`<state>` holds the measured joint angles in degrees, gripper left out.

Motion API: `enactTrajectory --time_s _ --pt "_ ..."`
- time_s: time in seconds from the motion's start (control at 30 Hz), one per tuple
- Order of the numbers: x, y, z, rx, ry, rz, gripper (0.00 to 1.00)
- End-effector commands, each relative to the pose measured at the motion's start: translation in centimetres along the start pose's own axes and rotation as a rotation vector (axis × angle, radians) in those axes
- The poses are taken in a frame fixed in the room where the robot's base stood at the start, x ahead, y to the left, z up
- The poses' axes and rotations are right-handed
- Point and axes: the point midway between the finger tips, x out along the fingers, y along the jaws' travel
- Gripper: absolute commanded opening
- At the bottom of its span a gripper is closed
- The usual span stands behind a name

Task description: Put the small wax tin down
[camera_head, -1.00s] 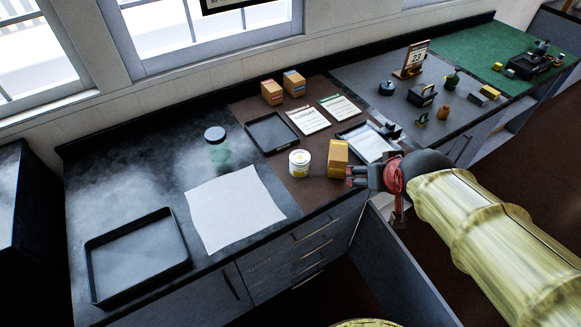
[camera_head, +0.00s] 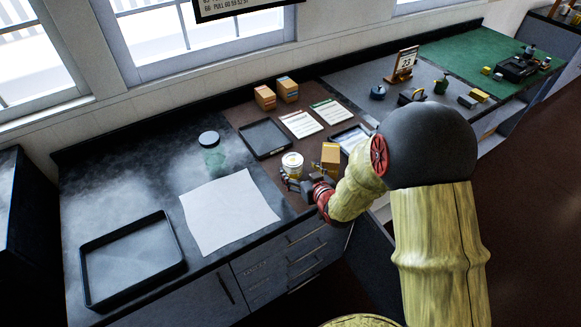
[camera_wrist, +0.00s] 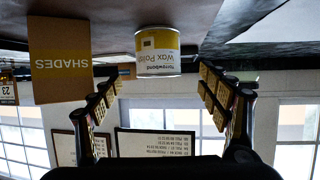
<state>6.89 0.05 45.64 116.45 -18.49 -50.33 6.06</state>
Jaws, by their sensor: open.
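The small wax tin (camera_head: 292,164) is white and yellow and stands on the brown part of the counter (camera_head: 262,178), left of a tan box. In the wrist view, which is upside down, the tin (camera_wrist: 158,52) shows its "Wax Polish" label. My gripper (camera_head: 305,184) is open at the near side of the tin. In the wrist view its two fingers (camera_wrist: 157,84) are spread wide, with the tin centred between or just beyond the tips; the exact depth I cannot tell. There is a visible gap on both sides of the tin.
The tan "SHADES" box (camera_head: 330,156) stands close to the right of my gripper. A dark tray (camera_head: 266,153) and two cards (camera_head: 300,124) lie behind the tin. A white sheet (camera_head: 228,212) and a black tray (camera_head: 130,284) lie to the left.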

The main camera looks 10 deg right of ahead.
Motion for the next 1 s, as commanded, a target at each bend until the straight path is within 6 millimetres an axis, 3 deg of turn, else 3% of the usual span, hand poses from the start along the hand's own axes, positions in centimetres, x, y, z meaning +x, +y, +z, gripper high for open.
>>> enactTrajectory --time_s 0.6,1.0 --pt "6.9 0.1 1.1 -0.001 0.002 -0.001 0.77" --pt "7.6 0.2 1.0 0.0 0.001 0.0 0.73"
